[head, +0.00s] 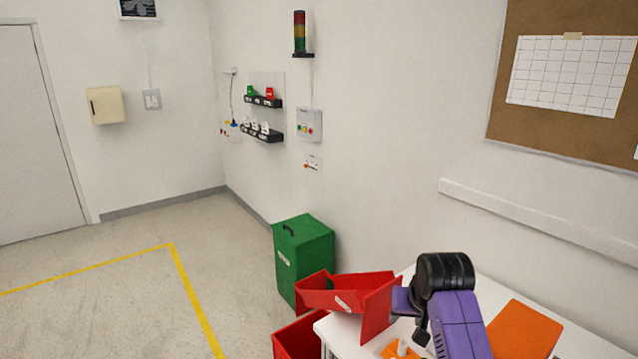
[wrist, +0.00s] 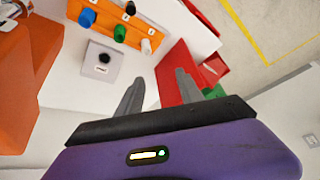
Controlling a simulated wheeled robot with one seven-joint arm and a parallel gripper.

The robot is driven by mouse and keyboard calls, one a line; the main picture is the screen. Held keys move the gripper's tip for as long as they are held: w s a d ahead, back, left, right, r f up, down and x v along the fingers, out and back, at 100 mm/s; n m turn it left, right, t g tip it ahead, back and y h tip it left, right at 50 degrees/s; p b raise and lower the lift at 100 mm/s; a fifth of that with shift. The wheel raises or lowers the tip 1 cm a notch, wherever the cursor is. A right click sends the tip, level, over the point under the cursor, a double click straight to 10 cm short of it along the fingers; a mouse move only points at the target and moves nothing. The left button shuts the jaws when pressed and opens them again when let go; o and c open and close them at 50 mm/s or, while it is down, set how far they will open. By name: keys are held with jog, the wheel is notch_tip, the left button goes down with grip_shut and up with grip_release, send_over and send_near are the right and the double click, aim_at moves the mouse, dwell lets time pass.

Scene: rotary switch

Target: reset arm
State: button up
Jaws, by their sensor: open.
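My purple and black arm (head: 457,325) is bent above the white table at the lower right of the head view. In the wrist view my gripper (wrist: 158,88) is open, with its two grey fingers apart and nothing between them. A light grey box with a black round knob (wrist: 103,60) lies on the table beyond the left finger, apart from it. In the head view this box is not clearly visible near my arm.
An orange board (wrist: 118,24) with several coloured knobs lies beyond the grey box. A red bin (head: 346,293) stands at the table's left end, close to the right finger in the wrist view. A green box (head: 304,256) stands on the floor. An orange panel (head: 525,331) lies right of my arm.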

jog(key=s+f+n+t+b, duration=0.1)
jog(key=s+t, duration=0.8)
jog(key=s, duration=4.4)
jog(key=shift+s+b, duration=0.15)
jog(key=shift+b, duration=1.05)
jog(key=shift+c, duration=0.2)
